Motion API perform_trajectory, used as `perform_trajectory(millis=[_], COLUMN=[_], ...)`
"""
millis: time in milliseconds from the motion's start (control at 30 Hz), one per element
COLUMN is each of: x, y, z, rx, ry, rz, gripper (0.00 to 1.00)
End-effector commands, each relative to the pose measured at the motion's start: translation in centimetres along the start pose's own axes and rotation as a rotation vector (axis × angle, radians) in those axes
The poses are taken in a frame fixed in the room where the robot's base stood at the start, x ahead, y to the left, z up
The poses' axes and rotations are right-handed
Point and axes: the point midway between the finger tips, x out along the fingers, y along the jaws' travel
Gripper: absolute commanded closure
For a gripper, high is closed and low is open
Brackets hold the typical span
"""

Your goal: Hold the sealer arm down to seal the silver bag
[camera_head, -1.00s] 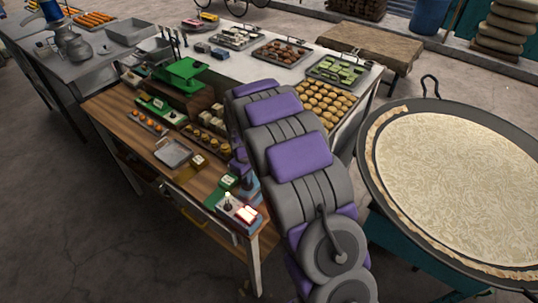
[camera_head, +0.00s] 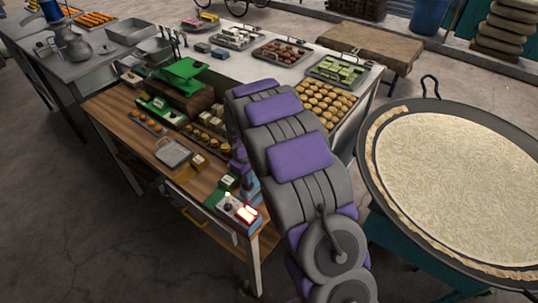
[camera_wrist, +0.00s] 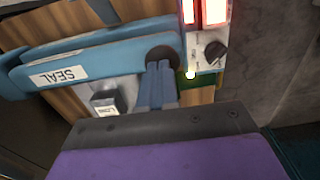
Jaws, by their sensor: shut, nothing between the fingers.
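The blue sealer arm (camera_wrist: 110,55), with a white SEAL label, crosses the upper left of the wrist view. My gripper (camera_wrist: 158,75) is shut and empty, its blue-grey fingers at the dark round end of the sealer arm; I cannot tell whether they touch. The sealer's control panel (camera_wrist: 205,65) has a dark knob and lit red switches; it also shows in the head view (camera_head: 238,212) at the table's near corner. My arm hides most of the sealer in the head view. I cannot make out the silver bag.
A small block marked LONG (camera_wrist: 107,102) lies below the sealer arm. The wooden table (camera_head: 135,125) holds a green scale (camera_head: 182,72), a small tray (camera_head: 173,153) and sweets. A large round pan (camera_head: 455,185) stands to the right of my arm.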

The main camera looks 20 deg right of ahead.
Motion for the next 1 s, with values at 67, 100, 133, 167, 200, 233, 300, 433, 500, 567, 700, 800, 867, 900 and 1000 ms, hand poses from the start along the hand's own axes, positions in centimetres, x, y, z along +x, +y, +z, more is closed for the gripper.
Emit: perform_trajectory(millis=[67,100,133,167,200,233,300,433,500,567,700,800,867,900,1000], x=[0.0,0.0,0.0,0.0,0.0,0.0,0.0,0.0,-0.1,-0.3,-1.2,-1.8,-2.2,-2.5,-3.1], y=[0.0,0.0,0.0,0.0,0.0,0.0,0.0,0.0,0.0,0.0,0.0,0.0,0.0,0.0,0.0], z=[0.0,0.0,0.0,0.0,0.0,0.0,0.0,0.0,0.0,0.0,0.0,0.0,0.0,-0.1,-0.1], rx=[0.000,0.000,0.000,0.000,0.000,0.000,0.000,0.000,0.000,0.000,0.000,-0.001,-0.001,-0.001,-0.001], ry=[0.000,0.000,0.000,0.000,0.000,0.000,0.000,0.000,0.000,0.000,0.001,0.002,0.002,0.002,0.003], rz=[0.000,0.000,0.000,0.000,0.000,0.000,0.000,0.000,0.000,0.000,0.001,0.001,0.002,0.002,0.002], gripper=[1.00,1.00,1.00,1.00,1.00,1.00,1.00,1.00,1.00,1.00,1.00,1.00,1.00,1.00,1.00])
